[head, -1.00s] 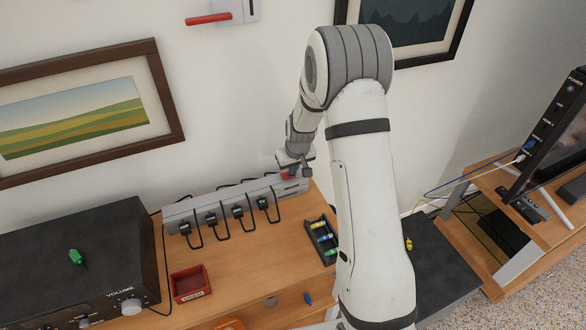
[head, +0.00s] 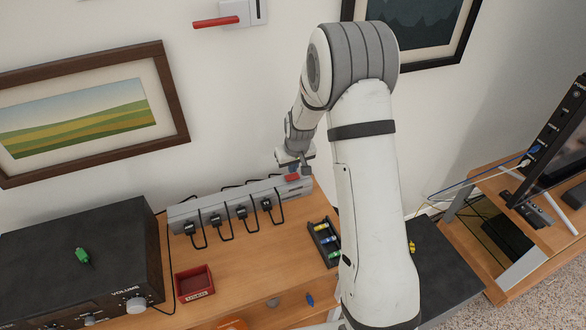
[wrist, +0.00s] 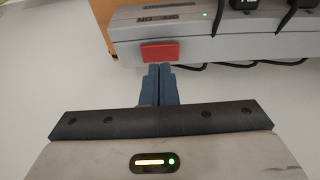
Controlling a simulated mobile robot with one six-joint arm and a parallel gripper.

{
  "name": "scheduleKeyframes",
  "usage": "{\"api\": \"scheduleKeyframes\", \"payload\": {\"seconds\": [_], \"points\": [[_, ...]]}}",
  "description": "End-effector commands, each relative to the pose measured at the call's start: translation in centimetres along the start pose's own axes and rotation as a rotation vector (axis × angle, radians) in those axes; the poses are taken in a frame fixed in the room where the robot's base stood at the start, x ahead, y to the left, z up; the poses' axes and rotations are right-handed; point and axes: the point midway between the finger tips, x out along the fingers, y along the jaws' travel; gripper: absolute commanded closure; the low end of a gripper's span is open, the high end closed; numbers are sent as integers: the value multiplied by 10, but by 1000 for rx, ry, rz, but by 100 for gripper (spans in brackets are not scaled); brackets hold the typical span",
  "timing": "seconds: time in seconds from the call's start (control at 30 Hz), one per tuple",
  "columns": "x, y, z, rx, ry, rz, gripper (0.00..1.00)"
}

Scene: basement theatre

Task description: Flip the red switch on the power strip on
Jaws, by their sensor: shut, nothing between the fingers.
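The grey power strip (head: 180,213) lies along the back of the wooden cabinet, against the wall. Its red switch (head: 291,178) is at the right end, and it also shows in the wrist view (wrist: 160,52) as a red rectangle. In the head view my gripper (head: 294,170) is behind the switch, by the wall.
Several black plugs with cords (head: 215,221) fill the strip. A black amplifier (head: 75,265), a red tray (head: 193,284) and a dark battery tray (head: 324,243) stand on the cabinet. A wall box with a red lever (head: 216,22) is above.

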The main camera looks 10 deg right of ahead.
Motion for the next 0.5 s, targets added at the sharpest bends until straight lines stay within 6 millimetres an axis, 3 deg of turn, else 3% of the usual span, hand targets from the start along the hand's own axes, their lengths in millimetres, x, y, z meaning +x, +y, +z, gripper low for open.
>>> {"api": "scheduleKeyframes", "payload": {"seconds": [0.1,0.5], "points": [[-31,1,-10,-1,5,1,100],[-103,6,-7,-1,5,1,100]]}}
